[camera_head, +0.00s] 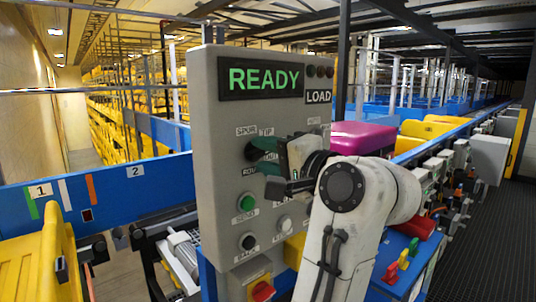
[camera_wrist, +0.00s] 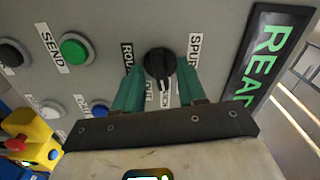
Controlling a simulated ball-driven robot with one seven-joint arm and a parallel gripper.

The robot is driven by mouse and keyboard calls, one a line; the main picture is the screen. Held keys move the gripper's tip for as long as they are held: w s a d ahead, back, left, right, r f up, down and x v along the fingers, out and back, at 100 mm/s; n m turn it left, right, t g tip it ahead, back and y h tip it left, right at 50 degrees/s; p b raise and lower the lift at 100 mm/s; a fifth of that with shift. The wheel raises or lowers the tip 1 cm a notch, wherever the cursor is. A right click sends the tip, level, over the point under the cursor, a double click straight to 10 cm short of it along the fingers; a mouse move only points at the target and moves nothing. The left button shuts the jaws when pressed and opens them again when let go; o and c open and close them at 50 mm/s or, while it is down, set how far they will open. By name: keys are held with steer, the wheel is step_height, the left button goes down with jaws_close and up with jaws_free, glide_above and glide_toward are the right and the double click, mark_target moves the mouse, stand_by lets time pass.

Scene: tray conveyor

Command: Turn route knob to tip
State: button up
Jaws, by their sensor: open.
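The route knob (camera_wrist: 158,64) is black and round with a ridge, on the grey control panel (camera_wrist: 100,18). In the wrist view its pale mark points toward the bottom of the picture. SPUR and ROUTE labels lie to its right and left; the lower labels are partly hidden by my fingers. In the head view the knob (camera_head: 252,151) sits below the SPUR and TIP labels, partly covered by my gripper (camera_head: 268,157). My gripper (camera_wrist: 163,72) is open, its green fingers on either side of the knob; I cannot tell whether they touch it.
The panel's display (camera_head: 260,78) reads READY, with LOAD beside it. Below the knob are a green button (camera_head: 247,203), a white button (camera_head: 285,223), a black button (camera_head: 248,242) and a red-topped stop button (camera_head: 263,291). A magenta item (camera_head: 362,138) lies behind the panel.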

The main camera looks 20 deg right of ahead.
jaws_close()
stand_by(0.3)
steer(key=shift+n, duration=0.3)
steer(key=n, duration=0.3)
steer(key=shift+p, duration=0.4)
steer(key=shift+n+p, duration=0.3)
steer(key=shift+n, duration=1.7)
jaws_free()
